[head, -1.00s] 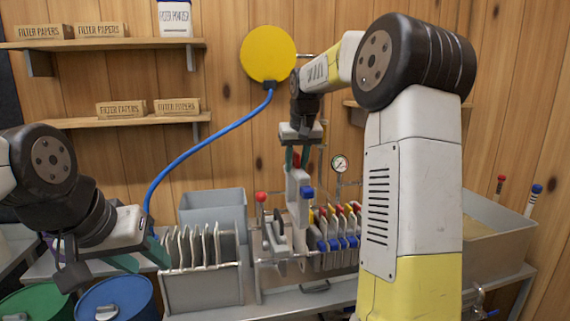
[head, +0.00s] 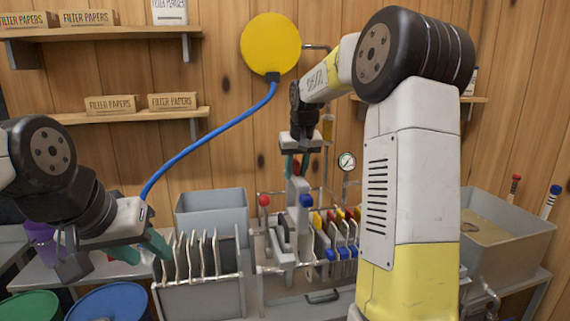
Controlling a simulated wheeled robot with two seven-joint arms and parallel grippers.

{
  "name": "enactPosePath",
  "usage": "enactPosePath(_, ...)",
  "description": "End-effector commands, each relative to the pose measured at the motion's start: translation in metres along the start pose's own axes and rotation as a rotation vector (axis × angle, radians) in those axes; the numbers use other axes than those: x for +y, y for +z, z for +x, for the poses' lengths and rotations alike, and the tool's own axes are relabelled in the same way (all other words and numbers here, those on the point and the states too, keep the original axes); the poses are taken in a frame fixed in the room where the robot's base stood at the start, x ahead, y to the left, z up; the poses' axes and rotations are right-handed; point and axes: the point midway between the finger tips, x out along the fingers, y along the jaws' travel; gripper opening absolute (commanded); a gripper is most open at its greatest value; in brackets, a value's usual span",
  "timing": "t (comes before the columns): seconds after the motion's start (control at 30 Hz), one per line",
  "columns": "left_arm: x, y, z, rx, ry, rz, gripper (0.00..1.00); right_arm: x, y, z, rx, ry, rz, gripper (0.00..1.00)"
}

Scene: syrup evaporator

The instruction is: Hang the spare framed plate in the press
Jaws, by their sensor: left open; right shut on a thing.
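The filter press (head: 300,266) stands in the middle, with several framed plates that have red, yellow and blue tabs (head: 342,252). My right gripper (head: 298,168) is shut on a light grey framed plate (head: 298,200) with a blue knob, upright at the left part of the press. Whether its lower edge rests on the rails is hidden. My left gripper (head: 140,253) is open at the left end of a grey rack (head: 200,293) holding several pale plates (head: 197,256). It seems to grip none of them.
A yellow disc (head: 270,43) on a blue hose hangs above. A pressure gauge (head: 347,161) stands behind the press. A grey bin (head: 212,217) is behind the rack. A tub (head: 510,235) stands at right. Green (head: 35,306) and blue (head: 112,303) drums are at lower left.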

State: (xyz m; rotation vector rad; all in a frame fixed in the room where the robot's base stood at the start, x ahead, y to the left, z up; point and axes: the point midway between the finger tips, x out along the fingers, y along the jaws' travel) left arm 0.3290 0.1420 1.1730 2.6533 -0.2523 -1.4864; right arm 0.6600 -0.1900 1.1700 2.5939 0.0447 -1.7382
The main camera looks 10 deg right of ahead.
Motion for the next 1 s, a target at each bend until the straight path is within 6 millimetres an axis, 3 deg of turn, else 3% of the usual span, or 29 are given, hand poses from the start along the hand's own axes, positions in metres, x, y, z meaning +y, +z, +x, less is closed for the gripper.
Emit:
enactPosePath(0.47,0.000,0.000,0.000,0.000,0.000,0.000,0.42,0.000,0.001,0.004,0.004,0.000,0.000,0.00)
enactPosePath(1.0,0.000,0.000,0.000,0.000,0.000,0.000,0.42,0.000,0.022,0.053,0.002,0.001,0.000,0.00)
